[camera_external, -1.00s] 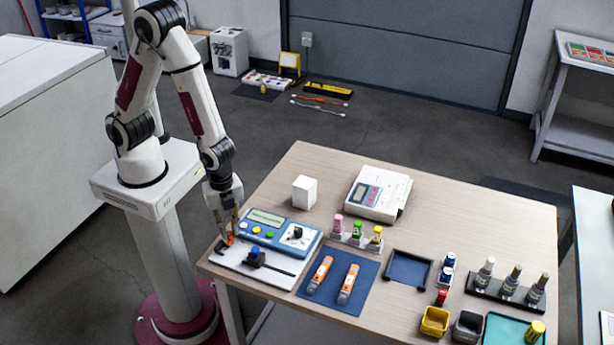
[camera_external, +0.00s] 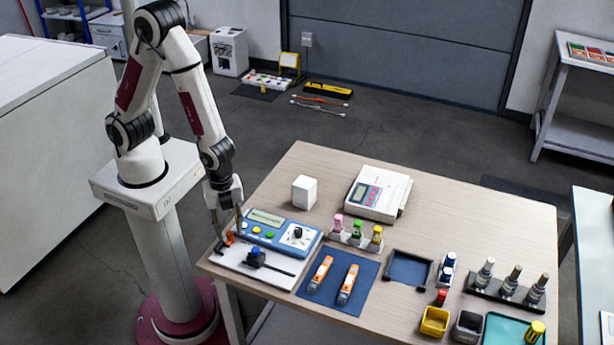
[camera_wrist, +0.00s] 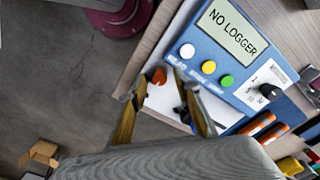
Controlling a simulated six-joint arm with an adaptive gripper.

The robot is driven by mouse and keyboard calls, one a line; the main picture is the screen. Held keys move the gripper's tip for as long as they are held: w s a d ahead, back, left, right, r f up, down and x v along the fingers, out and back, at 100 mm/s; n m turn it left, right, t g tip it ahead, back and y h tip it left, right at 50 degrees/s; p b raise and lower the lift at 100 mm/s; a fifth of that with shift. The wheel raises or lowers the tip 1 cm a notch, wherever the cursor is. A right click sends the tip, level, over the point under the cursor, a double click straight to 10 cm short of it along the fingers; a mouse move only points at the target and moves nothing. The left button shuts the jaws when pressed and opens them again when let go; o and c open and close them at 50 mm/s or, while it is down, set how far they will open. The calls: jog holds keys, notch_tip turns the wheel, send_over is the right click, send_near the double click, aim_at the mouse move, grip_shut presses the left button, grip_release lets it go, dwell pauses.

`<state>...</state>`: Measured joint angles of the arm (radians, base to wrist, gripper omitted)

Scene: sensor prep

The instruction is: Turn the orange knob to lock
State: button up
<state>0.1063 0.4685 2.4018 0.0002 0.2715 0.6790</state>
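The orange knob (camera_external: 230,238) sits at the left end of the white plate (camera_external: 284,276), near the table's left corner. My gripper (camera_external: 228,233) points down at the knob, with a finger to either side of it. In the wrist view the orange knob (camera_wrist: 158,77) shows between the tips of my open gripper (camera_wrist: 157,85), apparently clear of both fingers. A black lever-like part (camera_external: 221,248) lies beside the knob. I cannot tell the knob's exact angle or whether it is locked.
A blue knob (camera_external: 256,257) with a black bar stands on the same plate. The blue device (camera_external: 275,248) behind it reads "NO LOGGER" in the wrist view (camera_wrist: 233,32). Two orange-and-white pens lie on a blue mat (camera_external: 329,302) to the right. A white cube (camera_external: 304,192) stands behind.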

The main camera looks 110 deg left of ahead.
aim_at(229, 233)
jog(key=shift+r, duration=0.15)
notch_tip(229, 233, up, 12)
dwell(1.2)
dwell(0.4)
jog(key=shift+s, duration=0.1)
jog(key=s+a+r+n+t, duration=0.1)
jog(key=s+r+n, duration=0.3)
jog(key=r, duration=0.5)
jog(key=s+a+r+n+t, duration=0.2)
jog(key=s+r+n+t, duration=0.2)
jog(key=s+r, duration=0.3)
jog(key=shift+a+r+n+t, duration=0.3)
jog(key=shift+r+n, duration=0.2)
jog(key=shift+r, duration=0.55)
jog(key=shift+s, duration=0.1)
dwell(2.9)
